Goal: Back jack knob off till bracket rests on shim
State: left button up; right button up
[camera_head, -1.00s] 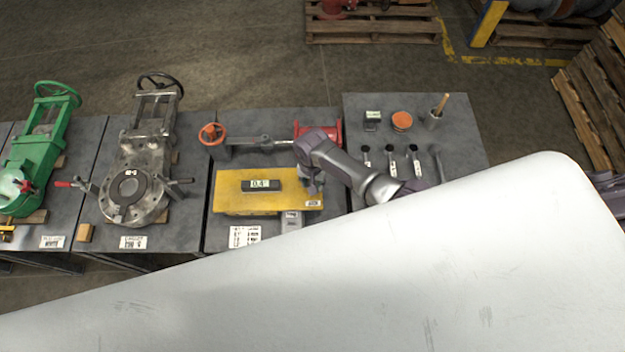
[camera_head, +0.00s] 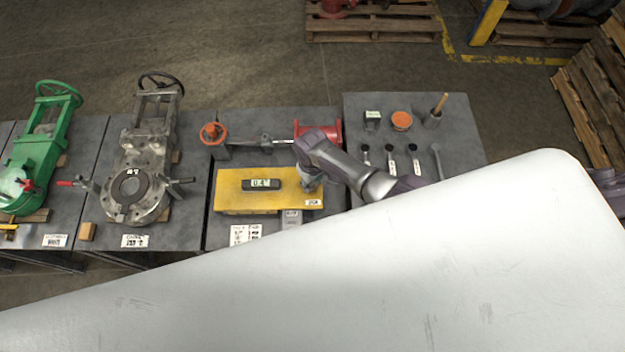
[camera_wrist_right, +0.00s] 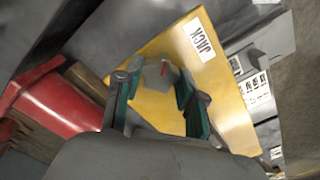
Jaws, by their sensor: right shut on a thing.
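A yellow bracket (camera_head: 235,200) lies on the middle bench with a small digital level (camera_head: 262,184) on it, reading about 0.4. My right gripper (camera_head: 309,182) is over the bracket's right end. In the right wrist view my right gripper (camera_wrist_right: 158,92) has its two green-padded fingers around a grey jack knob (camera_wrist_right: 160,76) with a red mark, beside the JACK label (camera_wrist_right: 199,40) on the yellow bracket (camera_wrist_right: 225,92). A grey labelled block (camera_head: 291,220) sits at the bracket's front edge; I cannot tell whether it is the shim. Any gap under the bracket is hidden. My left gripper is out of view.
A grey valve (camera_head: 130,190) and a green valve (camera_head: 35,160) stand to the left. Several hand tools (camera_head: 414,160) lie on the right bench. A large pale surface covers the foreground.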

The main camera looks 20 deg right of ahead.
jog(key=n, duration=0.5)
jog(key=shift+w+r+n, duration=0.1)
jog(key=shift+w+n, duration=0.05)
jog(key=shift+n, duration=0.25)
jog(key=n, duration=0.4)
jog(key=n+b, duration=0.1)
jog(key=n, duration=0.4)
jog(key=n+b, duration=0.1)
jog(key=n, duration=0.3)
jog(key=shift+n, duration=0.3)
jog(key=n+b, duration=0.1)
jog(key=n, duration=0.3)
jog(key=n+b, duration=0.1)
jog(key=n, duration=0.3)
jog(key=shift+b, duration=0.4)
jog(key=n+b, duration=0.2)
jog(key=n, duration=0.2)
jog(key=shift+n, duration=0.3)
jog(key=n+b, duration=0.2)
jog(key=n, duration=0.2)
jog(key=shift+n, duration=0.3)
